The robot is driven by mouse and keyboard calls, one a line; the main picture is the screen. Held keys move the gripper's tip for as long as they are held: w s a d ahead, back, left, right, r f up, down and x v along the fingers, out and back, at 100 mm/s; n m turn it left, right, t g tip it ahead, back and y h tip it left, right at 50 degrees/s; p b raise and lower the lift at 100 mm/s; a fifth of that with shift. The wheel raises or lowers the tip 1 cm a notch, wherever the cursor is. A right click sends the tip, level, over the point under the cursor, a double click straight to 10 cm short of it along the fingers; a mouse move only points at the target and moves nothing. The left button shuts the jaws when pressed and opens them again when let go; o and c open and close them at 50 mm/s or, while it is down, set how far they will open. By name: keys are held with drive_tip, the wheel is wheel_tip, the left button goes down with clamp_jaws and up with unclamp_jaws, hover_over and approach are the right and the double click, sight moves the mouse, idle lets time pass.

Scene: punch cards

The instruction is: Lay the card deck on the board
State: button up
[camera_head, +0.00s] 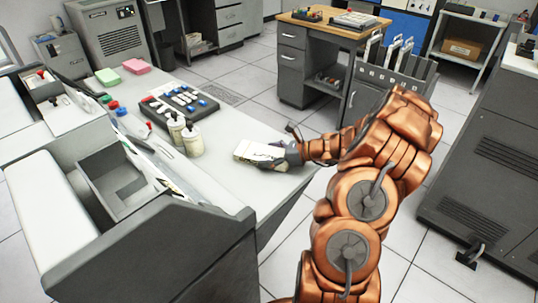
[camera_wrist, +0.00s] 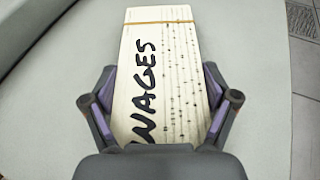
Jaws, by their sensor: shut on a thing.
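The card deck (camera_head: 258,152) is a cream stack marked "WAGES" in black, with a thin tan band across its far end; it also shows in the wrist view (camera_wrist: 158,65). My gripper (camera_head: 287,155) is shut on the deck, with one finger on each long side in the wrist view (camera_wrist: 160,112). The deck is held flat at the right side of the light counter; I cannot tell whether it touches the counter. A dark board (camera_head: 155,112) with white and blue pieces lies on the counter, left of and beyond the deck.
Pink (camera_head: 136,66) and green (camera_head: 107,76) blocks lie beyond the board. A grey machine with an open bin (camera_head: 115,178) is at the near left.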

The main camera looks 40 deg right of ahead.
drive_tip(key=shift+f, duration=0.1)
drive_tip(key=o, duration=1.4)
drive_tip(key=shift+s+d+r, duration=0.15)
drive_tip(key=shift+s+r, duration=0.05)
drive_tip(key=v, duration=1)
drive_tip(key=shift+s+d+r, duration=0.1)
drive_tip(key=shift+s+d, duration=0.05)
drive_tip(key=shift+d, duration=0.1)
drive_tip(key=shift+s+d+r, duration=0.15)
drive_tip(key=shift+s+d, duration=0.1)
drive_tip(key=shift+s, duration=0.15)
